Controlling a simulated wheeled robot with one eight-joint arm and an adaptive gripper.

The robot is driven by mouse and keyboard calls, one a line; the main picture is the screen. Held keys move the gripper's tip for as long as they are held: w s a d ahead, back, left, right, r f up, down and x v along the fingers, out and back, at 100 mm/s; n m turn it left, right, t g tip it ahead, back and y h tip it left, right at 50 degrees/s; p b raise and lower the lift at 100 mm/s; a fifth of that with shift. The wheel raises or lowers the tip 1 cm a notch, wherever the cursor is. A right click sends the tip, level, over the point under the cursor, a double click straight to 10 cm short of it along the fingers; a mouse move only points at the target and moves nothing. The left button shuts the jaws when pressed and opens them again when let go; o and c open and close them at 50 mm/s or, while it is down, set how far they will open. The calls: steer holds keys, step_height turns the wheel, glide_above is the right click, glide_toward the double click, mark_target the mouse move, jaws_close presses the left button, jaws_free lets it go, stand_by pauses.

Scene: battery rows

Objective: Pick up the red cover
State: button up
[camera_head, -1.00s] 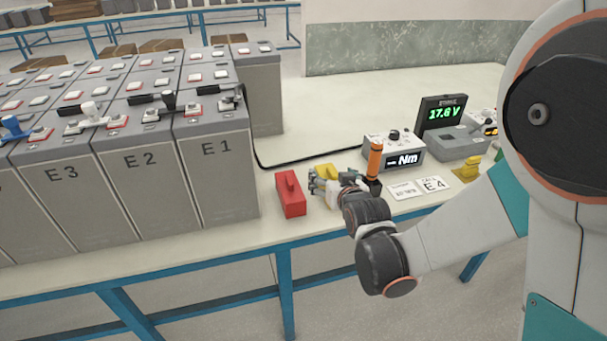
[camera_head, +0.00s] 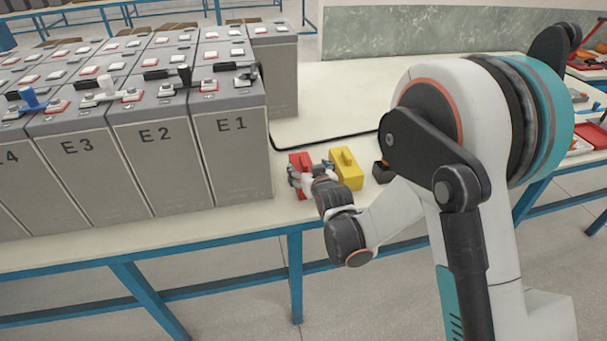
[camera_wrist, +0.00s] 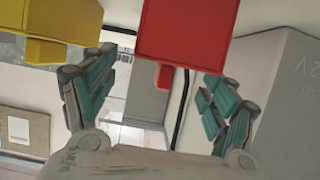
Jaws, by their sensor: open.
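The red cover (camera_head: 302,160) stands on the table to the right of the grey battery marked E1. Its front is partly hidden behind my gripper (camera_head: 308,175). In the wrist view the red cover (camera_wrist: 185,30) fills the upper middle, ahead of my gripper (camera_wrist: 157,75). The teal fingers are spread wide, one on each side of the cover's line, with nothing held between them. I cannot tell whether a finger touches the cover.
A yellow cover (camera_head: 346,168) stands close to the right of the red one; it also shows in the wrist view (camera_wrist: 65,20). The battery E1 (camera_head: 232,150) stands close on the left. Bare tabletop (camera_head: 350,105) lies behind, with a black cable crossing it.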

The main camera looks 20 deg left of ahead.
steer(key=b+x, duration=0.1)
steer(key=x, duration=0.1)
steer(key=b+x, duration=0.1)
steer(key=x, duration=0.1)
steer(key=shift+a+f, duration=0.35)
steer(key=shift+a, duration=0.05)
steer(key=shift+w+a+b, duration=0.15)
steer(key=shift+w+b, duration=0.15)
steer(key=c, duration=1.1)
